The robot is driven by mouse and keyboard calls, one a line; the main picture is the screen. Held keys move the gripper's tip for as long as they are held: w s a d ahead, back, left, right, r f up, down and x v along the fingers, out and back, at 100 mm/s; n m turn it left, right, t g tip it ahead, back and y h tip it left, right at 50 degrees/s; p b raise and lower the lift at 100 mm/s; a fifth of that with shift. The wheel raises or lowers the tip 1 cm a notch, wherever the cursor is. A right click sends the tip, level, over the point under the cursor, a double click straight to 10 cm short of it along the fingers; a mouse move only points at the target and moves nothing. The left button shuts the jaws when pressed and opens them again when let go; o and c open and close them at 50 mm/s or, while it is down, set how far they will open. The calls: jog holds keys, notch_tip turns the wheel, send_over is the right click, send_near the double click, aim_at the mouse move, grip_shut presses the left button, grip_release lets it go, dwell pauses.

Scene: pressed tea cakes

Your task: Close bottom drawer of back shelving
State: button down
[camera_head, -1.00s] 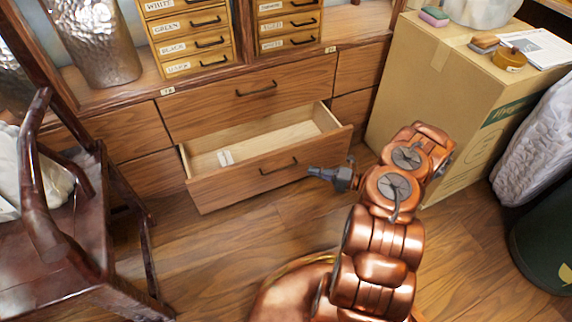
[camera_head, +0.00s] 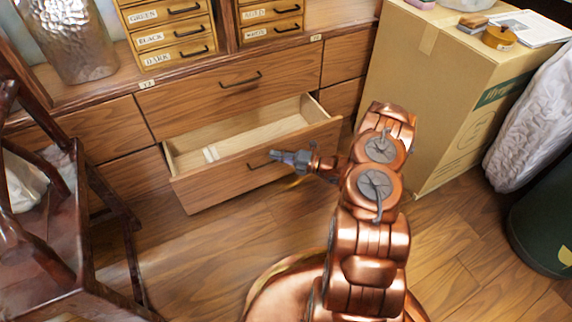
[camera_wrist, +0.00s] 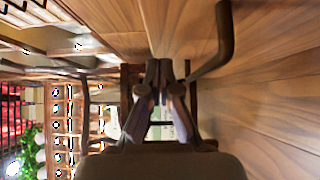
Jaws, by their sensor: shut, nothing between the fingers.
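The bottom drawer (camera_head: 225,190) of the back shelving stands pulled out in the head view.
A closed drawer (camera_head: 240,95) lies above the open one. A cardboard box (camera_head: 450,100) stands at right, close to my arm. A dark wooden chair (camera_head: 60,230) stands at left near the drawer. Wooden floor (camera_head: 190,255) is clear in front.

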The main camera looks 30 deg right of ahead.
jog(key=shift+w, duration=0.9)
